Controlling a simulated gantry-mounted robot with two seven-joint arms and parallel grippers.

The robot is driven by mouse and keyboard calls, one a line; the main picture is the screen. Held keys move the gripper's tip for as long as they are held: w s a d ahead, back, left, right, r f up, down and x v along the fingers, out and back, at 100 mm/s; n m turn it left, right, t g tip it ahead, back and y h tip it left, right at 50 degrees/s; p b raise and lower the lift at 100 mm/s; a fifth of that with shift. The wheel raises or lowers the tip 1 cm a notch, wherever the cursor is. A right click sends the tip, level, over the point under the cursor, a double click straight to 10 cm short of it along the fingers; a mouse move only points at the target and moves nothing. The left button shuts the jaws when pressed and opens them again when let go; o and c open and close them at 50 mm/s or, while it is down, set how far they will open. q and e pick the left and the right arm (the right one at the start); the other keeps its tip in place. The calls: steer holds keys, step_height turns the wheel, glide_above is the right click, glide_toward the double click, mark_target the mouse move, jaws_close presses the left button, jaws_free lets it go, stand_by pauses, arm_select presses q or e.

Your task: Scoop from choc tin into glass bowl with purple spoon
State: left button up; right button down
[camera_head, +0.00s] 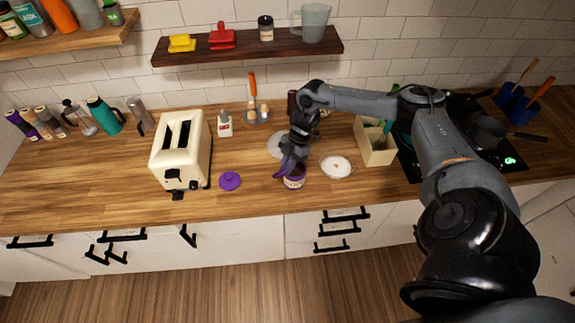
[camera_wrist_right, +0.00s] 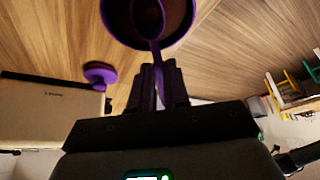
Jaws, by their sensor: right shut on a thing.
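The purple choc tin (camera_head: 293,183) stands open on the counter near its front edge. In the right wrist view the tin (camera_wrist_right: 183,35) shows a purple rim and brown contents. My right gripper (camera_head: 290,162) is shut on the purple spoon and is just above the tin. In the right wrist view the spoon (camera_wrist_right: 150,22) runs from between the fingers (camera_wrist_right: 160,88) to its bowl over or in the tin's mouth; I cannot tell which. The glass bowl (camera_head: 337,166), with white contents, stands just right of the tin. My left gripper is not in view.
A purple lid (camera_head: 230,181) lies left of the tin, beside the cream toaster (camera_head: 182,150). A pale round plate (camera_head: 286,146) lies behind the tin. The front left counter is clear.

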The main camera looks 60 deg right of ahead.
steer(key=shift+w+a+g+h+p, duration=0.15)
steer(key=shift+a+g+h+p, duration=0.15)
steer(key=shift+a+h+p, duration=0.4)
steer(key=h, duration=0.1)
steer(key=h+p, duration=0.1)
steer(key=g+h, duration=0.1)
steer(key=shift+w+a+r+p, duration=0.15)
steer(key=shift+w+a+p, duration=0.1)
steer(key=shift+a+p, duration=0.15)
steer(key=shift+s+r+p, duration=0.1)
steer(key=shift+r+p, duration=0.2)
steer(key=shift+p, duration=0.1)
steer(key=shift+r+p, duration=1.15)
steer(key=shift+p, duration=0.25)
